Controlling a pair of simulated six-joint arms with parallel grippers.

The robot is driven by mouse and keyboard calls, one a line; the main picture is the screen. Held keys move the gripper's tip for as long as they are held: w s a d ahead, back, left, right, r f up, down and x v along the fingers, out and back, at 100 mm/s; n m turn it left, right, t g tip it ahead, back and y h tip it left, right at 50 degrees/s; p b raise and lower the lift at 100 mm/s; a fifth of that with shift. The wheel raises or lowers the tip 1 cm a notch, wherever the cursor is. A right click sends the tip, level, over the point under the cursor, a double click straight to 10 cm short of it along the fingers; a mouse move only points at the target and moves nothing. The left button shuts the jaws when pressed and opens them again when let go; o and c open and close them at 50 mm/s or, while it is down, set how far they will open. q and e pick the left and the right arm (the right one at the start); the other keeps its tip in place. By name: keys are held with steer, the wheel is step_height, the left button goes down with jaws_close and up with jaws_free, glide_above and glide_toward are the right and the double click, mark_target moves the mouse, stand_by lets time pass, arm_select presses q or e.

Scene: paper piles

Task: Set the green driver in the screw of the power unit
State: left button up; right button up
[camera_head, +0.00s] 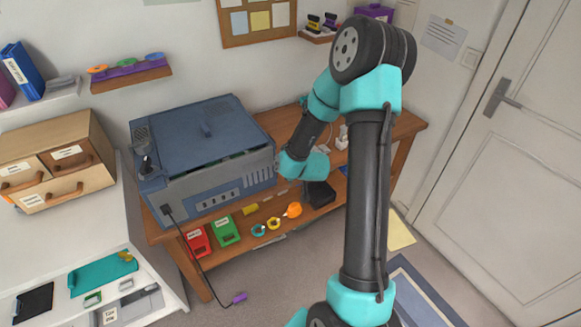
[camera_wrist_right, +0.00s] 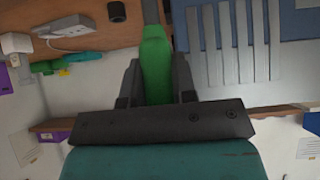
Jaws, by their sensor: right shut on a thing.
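The power unit (camera_head: 205,130) is a large blue-grey box on the wooden bench. Its slotted blue-grey panel also shows at the right of the right wrist view (camera_wrist_right: 300,55). My right gripper (camera_wrist_right: 157,80) is shut on the green handle of the driver (camera_wrist_right: 157,62). The driver's shaft points towards the top of that view, beside the slotted panel. In the head view my right wrist is at the unit's right end, and the driver cannot be made out. The screw and the driver's tip are not visible, so I cannot tell whether they touch. My left gripper is out of view.
Red (camera_head: 197,241) and green (camera_head: 224,230) bins, tape rolls and an orange item (camera_head: 293,210) line the bench front. A black bin (camera_head: 320,195) sits below my right wrist. A cable (camera_head: 190,240) hangs from the unit. A white power strip (camera_wrist_right: 62,27) lies behind.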

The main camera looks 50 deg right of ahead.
stand_by(0.4)
steer(key=w+d+r, duration=0.3)
steer(key=d+r, duration=0.1)
steer(key=r, duration=0.4)
steer(key=w+d+r, duration=0.4)
steer(key=r, duration=0.4)
steer(key=w+d+r, duration=0.4)
steer(key=r, duration=0.4)
steer(key=shift+w+d+r+n+y, duration=0.15)
steer(key=shift+d+r+n+y, duration=0.15)
steer(key=shift+d+n, duration=0.1)
steer(key=shift+a, duration=0.1)
